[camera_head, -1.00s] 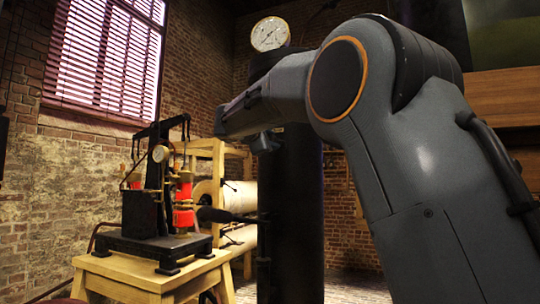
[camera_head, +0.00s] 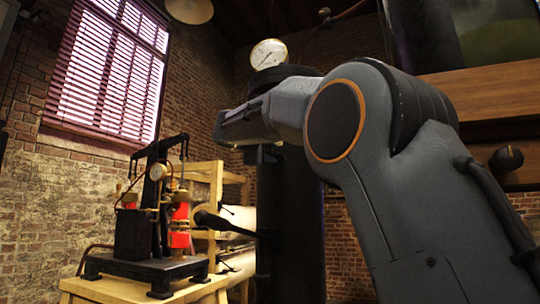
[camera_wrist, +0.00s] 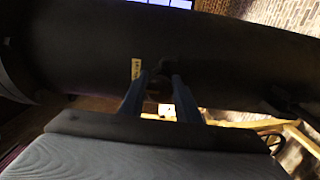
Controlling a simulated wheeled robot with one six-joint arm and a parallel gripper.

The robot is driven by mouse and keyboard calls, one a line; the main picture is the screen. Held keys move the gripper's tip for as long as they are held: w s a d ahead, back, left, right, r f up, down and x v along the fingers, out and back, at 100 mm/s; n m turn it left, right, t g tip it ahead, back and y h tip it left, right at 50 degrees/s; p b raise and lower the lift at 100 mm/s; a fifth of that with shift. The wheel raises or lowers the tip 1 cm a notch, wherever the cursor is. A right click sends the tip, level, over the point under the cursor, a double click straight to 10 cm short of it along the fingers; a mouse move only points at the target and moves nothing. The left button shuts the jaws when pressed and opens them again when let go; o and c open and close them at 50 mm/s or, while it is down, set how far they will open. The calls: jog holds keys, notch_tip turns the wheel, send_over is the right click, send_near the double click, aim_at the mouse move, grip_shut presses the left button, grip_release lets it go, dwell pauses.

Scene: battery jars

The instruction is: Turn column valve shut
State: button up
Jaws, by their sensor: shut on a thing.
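The tall black column (camera_head: 290,215) stands in the middle of the head view, with a white round gauge (camera_head: 268,54) on top. In the wrist view its dark curved side (camera_wrist: 80,50) fills the upper part. My gripper (camera_wrist: 160,82) is at the column's side, its two fingers closed on a small dark piece, the column valve (camera_wrist: 158,86). The valve is poorly lit and partly hidden by the fingers, so its angle cannot be told. In the head view, my arm reaches in from the right and its end hides most of the gripper and the valve.
A black lever (camera_head: 222,224) sticks out left of the column at low height. A black apparatus with red coils (camera_head: 180,212) stands on a wooden table (camera_head: 140,289) at left. A wooden frame (camera_head: 216,190) stands behind. A small light label (camera_wrist: 136,69) is on the column.

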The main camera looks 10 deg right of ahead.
jog(key=o, duration=1)
jog(key=shift+b+v, duration=0.35)
jog(key=shift+v, duration=3.55)
